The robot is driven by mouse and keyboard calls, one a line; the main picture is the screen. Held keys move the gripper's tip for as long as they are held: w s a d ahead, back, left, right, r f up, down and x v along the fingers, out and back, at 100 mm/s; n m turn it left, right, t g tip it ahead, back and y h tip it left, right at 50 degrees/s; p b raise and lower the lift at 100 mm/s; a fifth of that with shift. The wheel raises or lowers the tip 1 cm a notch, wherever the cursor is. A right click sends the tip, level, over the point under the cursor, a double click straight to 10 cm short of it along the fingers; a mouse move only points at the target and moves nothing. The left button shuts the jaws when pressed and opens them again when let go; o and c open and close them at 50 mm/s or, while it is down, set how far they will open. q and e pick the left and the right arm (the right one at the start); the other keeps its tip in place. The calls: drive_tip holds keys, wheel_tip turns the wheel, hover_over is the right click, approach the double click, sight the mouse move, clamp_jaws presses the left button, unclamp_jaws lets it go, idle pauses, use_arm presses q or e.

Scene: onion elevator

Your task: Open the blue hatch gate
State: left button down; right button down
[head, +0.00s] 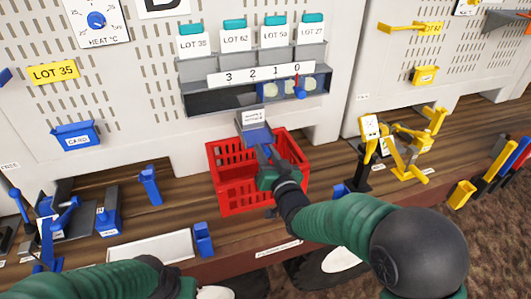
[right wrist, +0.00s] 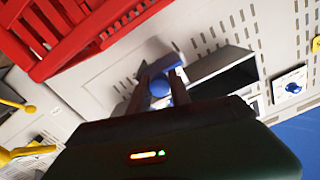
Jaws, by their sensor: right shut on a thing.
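The blue hatch gate (head: 258,136) is on the grey chute (head: 252,118) that sticks out below the middle of the dispenser, above a red crate. My right gripper (head: 264,152) reaches up to it from below right. Blue parts of the gate (right wrist: 180,92) show beside the knob. The fingers partly hide the gate.
The red crate (head: 222,190) stands on the wooden bench under the chute, close below my right gripper. The dispenser has a 3-2-1-0 scale (head: 262,73) and a blue knob (head: 300,92) near 0. Blue and yellow tools stand on both sides.

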drive_tip(key=c, duration=1.2)
unclamp_jaws()
drive_tip(key=shift+a+f, duration=0.15)
drive_tip(key=shift+f, duration=0.15)
drive_tip(key=shift+r, duration=0.1)
drive_tip(key=shift+d, duration=0.2)
drive_tip(key=shift+s+d, duration=0.1)
drive_tip(key=shift+s, duration=0.1)
drive_tip(key=b+v, duration=1.1)
drive_tip(key=v, duration=0.5)
drive_tip(key=shift+s+b, duration=0.15)
drive_tip(key=shift+b, duration=0.15)
